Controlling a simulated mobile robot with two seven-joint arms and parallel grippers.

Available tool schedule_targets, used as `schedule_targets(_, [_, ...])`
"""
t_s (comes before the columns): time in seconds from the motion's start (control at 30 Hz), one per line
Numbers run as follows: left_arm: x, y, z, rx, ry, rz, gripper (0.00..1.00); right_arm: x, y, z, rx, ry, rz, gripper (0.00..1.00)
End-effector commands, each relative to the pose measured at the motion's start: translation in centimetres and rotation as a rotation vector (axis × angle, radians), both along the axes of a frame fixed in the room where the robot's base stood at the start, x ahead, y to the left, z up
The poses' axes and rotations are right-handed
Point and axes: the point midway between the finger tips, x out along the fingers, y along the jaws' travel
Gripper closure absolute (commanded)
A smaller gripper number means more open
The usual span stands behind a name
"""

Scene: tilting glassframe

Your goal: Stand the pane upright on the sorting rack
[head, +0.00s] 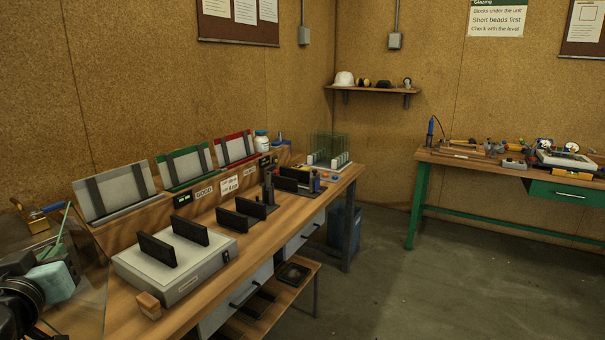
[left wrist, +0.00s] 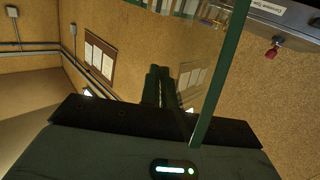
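The glass pane (head: 92,285) is clear with a green edge and stands tilted at the lower left of the head view. Its green edge (left wrist: 221,80) crosses the left wrist view. My left gripper (head: 45,285) is at the pane, with a pale teal block showing through or beside the glass. It appears shut on the pane, though the fingertips' contact is partly hidden. The sorting rack (head: 150,218) runs along the back of the bench, with leaning white (head: 117,190), green-framed (head: 187,166) and red-framed (head: 236,148) backs. The pane is left of and nearer than these bays. My right gripper is not in view.
A grey box (head: 190,272) with two black uprights stands on the bench (head: 280,222) before the rack. More black uprights (head: 242,213) stand to its right. A small wooden block (head: 149,305) lies near the front edge. A glass holder (head: 328,150) stands at the far end.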

Motion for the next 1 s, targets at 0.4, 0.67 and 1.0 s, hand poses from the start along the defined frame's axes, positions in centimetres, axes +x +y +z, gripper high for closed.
schedule_targets(0.4, [-2.9,5.2,-3.5,-0.028,-0.026,0.123,1.0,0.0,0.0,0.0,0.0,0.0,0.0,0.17])
schedule_targets(0.67, [-3.2,4.5,-6.3,-0.038,-0.036,0.112,1.0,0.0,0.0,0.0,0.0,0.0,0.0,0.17])
schedule_targets(1.0, [-1.6,-1.1,-8.8,-0.057,-0.049,-0.006,1.0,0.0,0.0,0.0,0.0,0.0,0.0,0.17])
